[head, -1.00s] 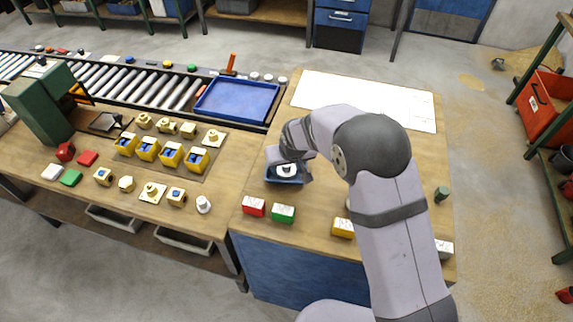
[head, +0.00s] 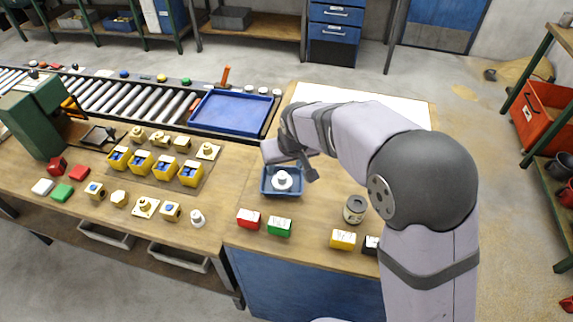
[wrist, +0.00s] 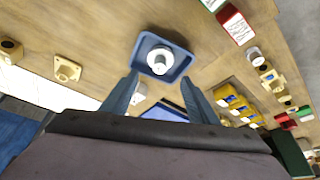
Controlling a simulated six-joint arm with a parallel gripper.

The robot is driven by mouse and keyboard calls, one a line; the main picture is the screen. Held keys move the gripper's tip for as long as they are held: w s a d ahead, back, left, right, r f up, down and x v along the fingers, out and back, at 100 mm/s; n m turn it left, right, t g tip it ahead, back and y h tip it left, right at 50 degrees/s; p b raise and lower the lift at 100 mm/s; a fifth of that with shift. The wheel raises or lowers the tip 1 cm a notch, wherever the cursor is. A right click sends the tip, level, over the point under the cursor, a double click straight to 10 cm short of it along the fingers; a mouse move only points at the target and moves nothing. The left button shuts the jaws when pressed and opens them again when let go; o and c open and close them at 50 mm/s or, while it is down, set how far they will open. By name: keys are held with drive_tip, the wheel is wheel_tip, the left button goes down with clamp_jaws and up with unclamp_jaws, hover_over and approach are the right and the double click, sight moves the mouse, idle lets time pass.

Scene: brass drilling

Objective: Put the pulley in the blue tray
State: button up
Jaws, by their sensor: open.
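A white stepped round part, which looks like the pulley (head: 282,179), stands in a small blue tray (head: 266,190) on the right bench. The wrist view also shows the pulley (wrist: 160,61) upright inside the tray (wrist: 142,48), clear of its walls. My gripper (head: 291,163) is open and empty, just behind and above the tray. In the wrist view its two fingers (wrist: 158,80) are spread wide, with the tray beyond their tips. The pulley is apart from both fingers.
A red block (head: 249,219) and a green block (head: 279,226) sit in front of the small tray. A grey can (head: 354,209) and a yellow block (head: 343,239) stand to its right. Several yellow bins and brass parts cover the left bench. A white sheet lies behind.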

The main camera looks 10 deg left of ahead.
drive_tip(key=shift+v, duration=1.05)
drive_tip(key=s+d+f+m+g+h, duration=0.1)
drive_tip(key=s+d, duration=0.2)
drive_tip(key=d, duration=0.5)
drive_tip(key=s+d+f+m+h, duration=0.1)
drive_tip(key=s+d+m, duration=0.15)
drive_tip(key=d, duration=0.65)
drive_tip(key=s+d+f+m+g, duration=0.1)
drive_tip(key=s+d, duration=0.5)
drive_tip(key=s, duration=0.1)
drive_tip(key=s+d+f+m+g, duration=0.1)
drive_tip(key=s+d+f+g, duration=0.1)
drive_tip(key=s+d, duration=0.3)
drive_tip(key=s, duration=0.3)
drive_tip(key=shift+d+f, duration=0.3)
drive_tip(key=shift+d, duration=0.05)
